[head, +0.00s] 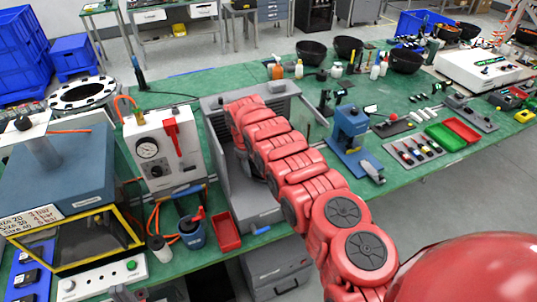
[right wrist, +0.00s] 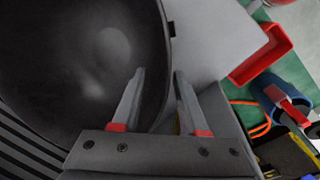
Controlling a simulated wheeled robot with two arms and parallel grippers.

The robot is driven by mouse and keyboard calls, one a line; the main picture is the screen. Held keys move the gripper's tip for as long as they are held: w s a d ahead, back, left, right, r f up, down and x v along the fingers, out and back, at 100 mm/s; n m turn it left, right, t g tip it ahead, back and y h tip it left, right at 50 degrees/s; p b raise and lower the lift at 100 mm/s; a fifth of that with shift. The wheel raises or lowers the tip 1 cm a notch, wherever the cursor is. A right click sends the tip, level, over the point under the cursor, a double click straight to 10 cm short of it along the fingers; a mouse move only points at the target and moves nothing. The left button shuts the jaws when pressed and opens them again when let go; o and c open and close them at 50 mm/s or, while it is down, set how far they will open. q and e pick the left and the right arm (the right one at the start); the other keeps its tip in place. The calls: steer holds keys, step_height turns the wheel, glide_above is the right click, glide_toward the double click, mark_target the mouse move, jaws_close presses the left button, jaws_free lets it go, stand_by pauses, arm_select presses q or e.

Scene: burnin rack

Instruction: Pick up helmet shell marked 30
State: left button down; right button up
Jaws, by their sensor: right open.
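A large dark helmet shell (right wrist: 80,60) fills the left of the right wrist view; no number is readable on it. My right gripper (right wrist: 160,75) is open at its rim. The left finger overlaps the shell and the right finger is just outside the rim; I cannot tell whether they touch it. In the head view my red right arm reaches into the grey open-topped box (head: 218,130) and hides that gripper and most of the shell. What seems to be my left gripper (head: 124,293) shows only partly at the bottom edge, its jaws unclear.
Several dark shells, such as one (head: 311,51) and another (head: 405,61), stand farther back on the green table (head: 195,88). A gauge unit (head: 165,150) and a red tray (head: 226,232) stand left of the box. A blue press (head: 352,135) stands right of it.

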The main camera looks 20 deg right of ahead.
jaws_close()
steer(key=shift+s, duration=0.1)
stand_by(1.2)
